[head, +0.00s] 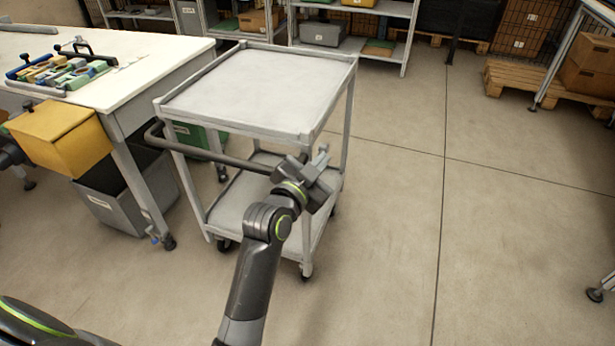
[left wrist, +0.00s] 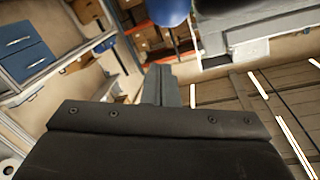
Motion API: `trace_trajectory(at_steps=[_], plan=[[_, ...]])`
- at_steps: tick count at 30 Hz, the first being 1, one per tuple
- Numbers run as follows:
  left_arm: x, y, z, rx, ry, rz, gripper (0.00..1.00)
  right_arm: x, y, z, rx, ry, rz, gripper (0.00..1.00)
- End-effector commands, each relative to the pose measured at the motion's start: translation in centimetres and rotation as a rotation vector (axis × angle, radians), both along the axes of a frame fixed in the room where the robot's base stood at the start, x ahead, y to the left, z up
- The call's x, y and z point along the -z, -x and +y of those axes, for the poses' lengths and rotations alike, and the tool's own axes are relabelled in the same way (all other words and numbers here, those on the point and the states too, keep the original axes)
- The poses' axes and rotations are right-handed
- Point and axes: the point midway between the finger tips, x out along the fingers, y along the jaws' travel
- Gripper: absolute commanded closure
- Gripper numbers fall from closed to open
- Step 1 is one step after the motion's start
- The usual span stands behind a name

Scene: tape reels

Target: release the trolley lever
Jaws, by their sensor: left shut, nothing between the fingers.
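The grey trolley (head: 250,92) stands on its castors, with a bare top and a lower shelf. Its dark handle bar (head: 222,158) runs along the near side; no separate lever can be made out. My left gripper (head: 321,157) is by the trolley's near right corner post, at the right end of the bar, and partly hides it. Its fingers are shut and empty; whether they touch the trolley cannot be told. In the left wrist view the shut fingers (left wrist: 160,84) point away from the camera, with no handle between them. My right gripper is not in view.
A white workbench (head: 110,60) with a tool tray stands left of the trolley. A yellow bin (head: 58,138) hangs at its front and a grey bin (head: 125,195) stands below. Shelves (head: 350,50) and a pallet (head: 530,85) are at the back.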

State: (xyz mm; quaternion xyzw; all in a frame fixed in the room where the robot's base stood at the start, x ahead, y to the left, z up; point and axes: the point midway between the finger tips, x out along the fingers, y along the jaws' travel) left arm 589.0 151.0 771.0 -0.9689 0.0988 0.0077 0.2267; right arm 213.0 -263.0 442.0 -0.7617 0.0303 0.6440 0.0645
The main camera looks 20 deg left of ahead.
Motion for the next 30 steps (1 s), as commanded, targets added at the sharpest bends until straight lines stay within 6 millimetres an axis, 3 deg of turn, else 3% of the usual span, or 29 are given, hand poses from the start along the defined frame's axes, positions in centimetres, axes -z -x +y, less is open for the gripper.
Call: trace_trajectory(at_steps=[3,9,30], plan=[[1.9,0.3,0.9,-0.002,-0.001,0.004,1.00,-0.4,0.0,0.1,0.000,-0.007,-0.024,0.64],[3.2,0.9,1.7,-0.001,0.000,0.000,1.00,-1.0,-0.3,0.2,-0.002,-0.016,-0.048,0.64],[3.5,1.0,1.9,-0.001,0.001,-0.006,1.00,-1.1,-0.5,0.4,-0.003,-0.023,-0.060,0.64]])
